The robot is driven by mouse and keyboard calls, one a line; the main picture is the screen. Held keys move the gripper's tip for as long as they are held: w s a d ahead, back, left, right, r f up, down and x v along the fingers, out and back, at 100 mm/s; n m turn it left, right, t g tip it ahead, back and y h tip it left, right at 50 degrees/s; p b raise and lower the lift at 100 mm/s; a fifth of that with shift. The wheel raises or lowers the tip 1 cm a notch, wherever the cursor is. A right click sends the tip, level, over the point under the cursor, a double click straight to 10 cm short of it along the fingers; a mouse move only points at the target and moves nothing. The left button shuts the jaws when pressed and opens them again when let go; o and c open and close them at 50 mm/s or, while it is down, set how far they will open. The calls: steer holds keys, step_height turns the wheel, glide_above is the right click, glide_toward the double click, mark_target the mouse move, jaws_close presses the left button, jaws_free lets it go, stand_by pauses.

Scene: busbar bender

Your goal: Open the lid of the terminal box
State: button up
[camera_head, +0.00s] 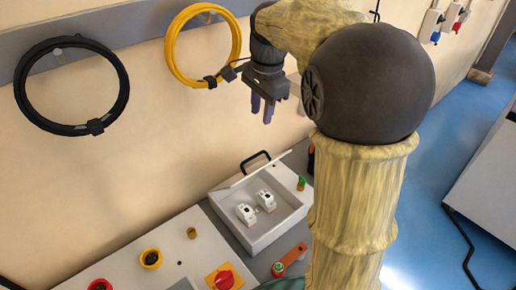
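The terminal box (270,238) is a light grey open-topped box on the bench, right of the control panel. Two white breaker-like modules (256,207) show inside it. Its lid (250,174) appears raised along the back side, seen nearly edge-on, with a black handle (256,160) beyond it. How far the lid is tilted is hard to tell. My gripper (262,108) hangs above and behind the box, pointing down, clear of lid and handle. Its two fingers show a narrow gap with nothing between them.
A black cable coil (122,92) and a yellow coil (172,62) hang on the wall rail; the yellow one is close to my gripper. The control panel (130,262) carries a red knob (224,279) and other buttons. A red-orange handle (292,256) lies before the box.

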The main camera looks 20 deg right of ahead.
mark_target(257, 155)
steer(key=f, duration=0.4)
steer(key=w+f+p, duration=0.1)
steer(key=f, duration=0.9)
steer(key=shift+w+a+f, duration=0.25)
steer(key=shift+w+a, duration=0.05)
steer(key=shift+w, duration=0.05)
jaws_close()
